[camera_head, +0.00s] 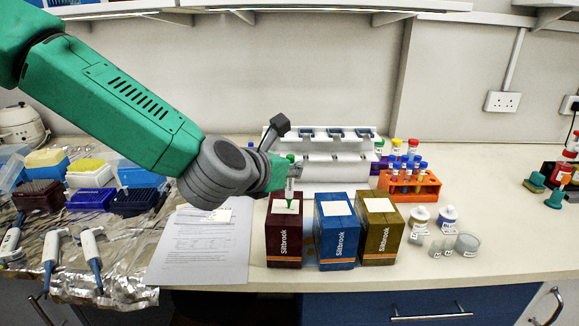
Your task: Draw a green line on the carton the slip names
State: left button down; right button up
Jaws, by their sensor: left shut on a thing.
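Three cartons stand in a row on the bench: a dark red carton (284,246), a blue carton (336,247) and an olive-gold carton (381,246). Each has a white patch on top and "Slibrook"-like lettering on its front. My left gripper (288,178) is shut on a marker (291,190) with a white body and green ends. The marker is upright, its lower end over the white top of the dark red carton; I cannot tell if it touches. A small slip (221,215) lies on a printed sheet (200,255) left of the cartons; its writing is too small to read.
Pipettes (91,252) lie on foil at the left, with tip boxes (90,200) behind. A white stand (330,165) is behind the cartons. An orange tube rack (409,186) and small bottles (447,216) stand to their right. The right bench is mostly clear.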

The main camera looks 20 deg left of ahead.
pick_arm(q)
jog(key=shift+d, duration=0.15)
jog(key=shift+a, duration=0.7)
jog(key=shift+w+d, duration=0.1)
pick_arm(e)
jog(key=shift+a, duration=0.1)
pick_arm(q)
jog(key=shift+w+d, duration=0.15)
jog(key=shift+d, duration=0.05)
pick_arm(e)
jog(key=shift+d+f, duration=0.2)
jog(key=shift+d, duration=0.15)
pick_arm(q)
jog(key=shift+a, duration=0.35)
pick_arm(e)
jog(key=shift+a, duration=0.25)
pick_arm(q)
jog(key=shift+w+d+b, duration=0.1)
jog(key=shift+w+b, duration=0.2)
jog(key=shift+w, duration=0.05)
pick_arm(e)
jog(key=shift+d+f, duration=0.1)
jog(key=shift+f, duration=0.05)
pick_arm(q)
jog(key=shift+d+f, duration=0.1)
jog(key=shift+d, duration=0.1)
pick_arm(e)
jog(key=shift+f, duration=0.2)
dwell(0.5)
